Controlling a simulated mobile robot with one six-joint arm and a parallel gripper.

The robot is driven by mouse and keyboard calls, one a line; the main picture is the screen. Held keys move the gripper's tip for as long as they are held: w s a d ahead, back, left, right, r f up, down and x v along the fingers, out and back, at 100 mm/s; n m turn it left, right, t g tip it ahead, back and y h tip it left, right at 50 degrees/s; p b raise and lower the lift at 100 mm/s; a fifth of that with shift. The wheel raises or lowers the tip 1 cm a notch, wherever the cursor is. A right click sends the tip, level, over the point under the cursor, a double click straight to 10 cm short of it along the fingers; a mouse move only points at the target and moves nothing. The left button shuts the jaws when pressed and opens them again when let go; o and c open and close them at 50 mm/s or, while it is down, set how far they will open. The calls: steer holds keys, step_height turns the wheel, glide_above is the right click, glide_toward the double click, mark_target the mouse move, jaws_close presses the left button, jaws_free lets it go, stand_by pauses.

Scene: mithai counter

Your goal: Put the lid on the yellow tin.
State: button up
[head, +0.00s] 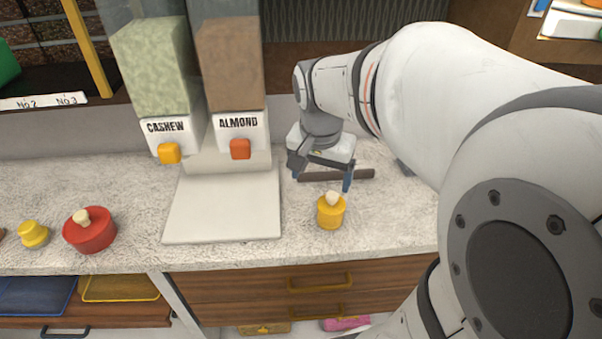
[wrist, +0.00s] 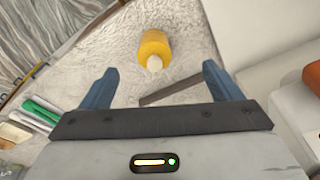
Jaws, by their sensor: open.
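A yellow cylinder with a cream knob on top (head: 330,212) stands on the counter, right of the dispenser base. It also shows in the wrist view (wrist: 154,47), beyond the fingertips, its knob towards me. I cannot tell whether it is a lidded tin or a lid alone. A smaller yellow round piece with a yellow knob (head: 33,234) sits at the far left of the counter. My gripper (head: 321,175) is open and empty, behind and above the knobbed yellow cylinder, apart from it. Both blue fingers show in the wrist view (wrist: 161,73).
A red tin with a cream knob (head: 90,231) stands on the left. The CASHEW and ALMOND dispensers (head: 238,131) rise over a pale base plate (head: 222,208). A dark bar (head: 352,174) lies on the counter beneath my gripper. The counter front edge is close to the yellow cylinder.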

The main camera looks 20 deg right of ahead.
steer(key=s+a+f+n+t+y, duration=0.1)
steer(key=s+a+f+n, duration=0.1)
steer(key=s+a+n, duration=0.4)
steer(key=shift+s+a+f+n+t, duration=0.25)
steer(key=shift+s+n+t, duration=0.05)
steer(key=shift+s+n, duration=0.9)
